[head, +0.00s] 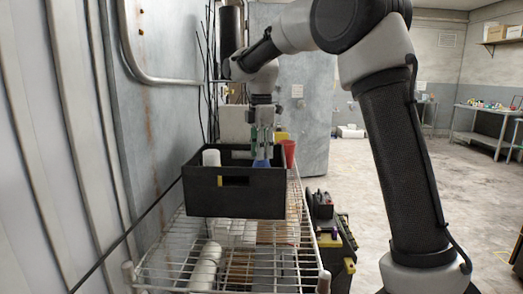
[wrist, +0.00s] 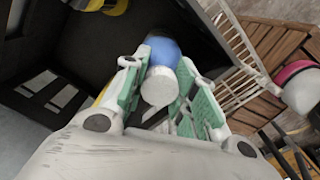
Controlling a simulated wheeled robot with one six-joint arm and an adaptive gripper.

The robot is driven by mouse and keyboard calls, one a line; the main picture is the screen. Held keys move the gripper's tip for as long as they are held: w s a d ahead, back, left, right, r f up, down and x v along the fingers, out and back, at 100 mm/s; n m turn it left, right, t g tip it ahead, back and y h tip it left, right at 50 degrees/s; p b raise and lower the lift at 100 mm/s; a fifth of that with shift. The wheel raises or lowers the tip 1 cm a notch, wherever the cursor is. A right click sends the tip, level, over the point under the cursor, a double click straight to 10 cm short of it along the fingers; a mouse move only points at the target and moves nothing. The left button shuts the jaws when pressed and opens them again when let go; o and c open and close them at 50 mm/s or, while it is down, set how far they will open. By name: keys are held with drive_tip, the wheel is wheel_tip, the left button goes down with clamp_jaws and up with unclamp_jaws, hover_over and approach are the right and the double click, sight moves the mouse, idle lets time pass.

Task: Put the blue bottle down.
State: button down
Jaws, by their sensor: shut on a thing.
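The blue bottle (wrist: 165,52) has a white cap and sits between the green-padded fingers of my gripper (wrist: 164,68) in the wrist view. My gripper is shut on it. In the head view my gripper (head: 262,142) points down into a black crate (head: 235,205), and a little of the blue bottle (head: 262,163) shows just above the crate's front rim. The crate's front wall hides the bottle's lower part, so I cannot tell whether it touches the crate floor.
A white bottle (head: 211,158) stands in the crate's left part. A red cup (head: 289,152) is behind the crate's right corner. The crate is on a white wire rack (head: 180,262), with white cylinders (head: 207,265) lower down. A metal wall (head: 150,110) is close on the left.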

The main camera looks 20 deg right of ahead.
drive_tip(key=c, duration=1.1)
unclamp_jaws()
wheel_tip(320, 180, up, 11)
drive_tip(key=s+d+r+m+t, duration=0.1)
drive_tip(key=s+d+r+m, duration=0.1)
drive_tip(key=s+d+m, duration=0.5)
drive_tip(key=s+d+f+m+t, duration=0.1)
drive_tip(key=s+f+m, duration=0.3)
drive_tip(key=s, duration=0.4)
drive_tip(key=s+d+f+m+t, duration=0.1)
drive_tip(key=s+d+f+m, duration=0.3)
drive_tip(key=s, duration=0.5)
drive_tip(key=s+d+f+m+t, duration=0.1)
drive_tip(key=s+d+f+m, duration=0.2)
drive_tip(key=s+f, duration=0.4)
drive_tip(key=shift+s+d+f+m, duration=0.1)
drive_tip(key=shift+s+f+m, duration=0.05)
drive_tip(key=shift+s+m, duration=0.4)
drive_tip(key=shift+s+f+m, duration=0.15)
drive_tip(key=shift+s+m, duration=0.2)
drive_tip(key=shift+s, duration=0.35)
